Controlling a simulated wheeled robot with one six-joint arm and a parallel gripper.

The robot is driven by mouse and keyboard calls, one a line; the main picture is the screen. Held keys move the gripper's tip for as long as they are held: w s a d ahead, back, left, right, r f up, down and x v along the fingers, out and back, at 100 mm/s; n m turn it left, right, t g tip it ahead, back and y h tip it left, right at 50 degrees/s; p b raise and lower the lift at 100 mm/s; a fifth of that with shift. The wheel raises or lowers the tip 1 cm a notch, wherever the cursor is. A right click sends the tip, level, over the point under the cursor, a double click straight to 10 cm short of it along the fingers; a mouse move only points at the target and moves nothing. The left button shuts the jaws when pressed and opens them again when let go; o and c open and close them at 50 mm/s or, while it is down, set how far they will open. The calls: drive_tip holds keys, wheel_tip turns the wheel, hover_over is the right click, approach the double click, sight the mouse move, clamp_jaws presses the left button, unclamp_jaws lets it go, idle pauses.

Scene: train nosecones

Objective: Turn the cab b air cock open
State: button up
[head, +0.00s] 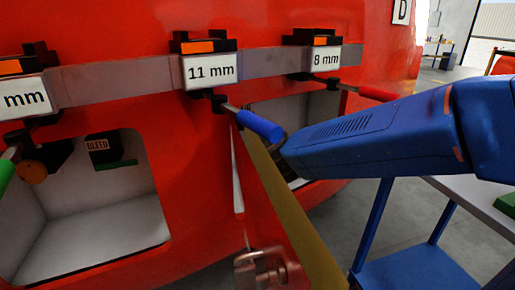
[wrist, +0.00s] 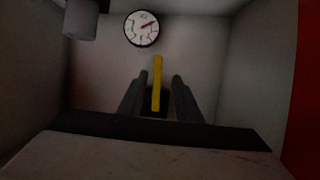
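In the wrist view, a yellow lever handle (wrist: 157,70) stands upright in the picture inside a grey-walled recess. I take it to be the air cock; no cab b label is readable. My gripper (wrist: 162,80) has its two dark fingers apart, one on each side of the handle, with a visible gap on both sides. The base of the handle is dark and partly hidden between the fingers. In the head view, my blue arm reaches toward the right-hand recess (head: 262,110), and the fingers and the handle are hidden there.
A round gauge (wrist: 141,29) with a red needle is on the recess wall above the handle. A yellow-edged panel (head: 290,215) stands below. A blue table frame (head: 372,220) is at right.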

drive_tip(key=shift+v, duration=2.7)
drive_tip(key=shift+s+r, duration=0.1)
drive_tip(key=shift+s, duration=0.05)
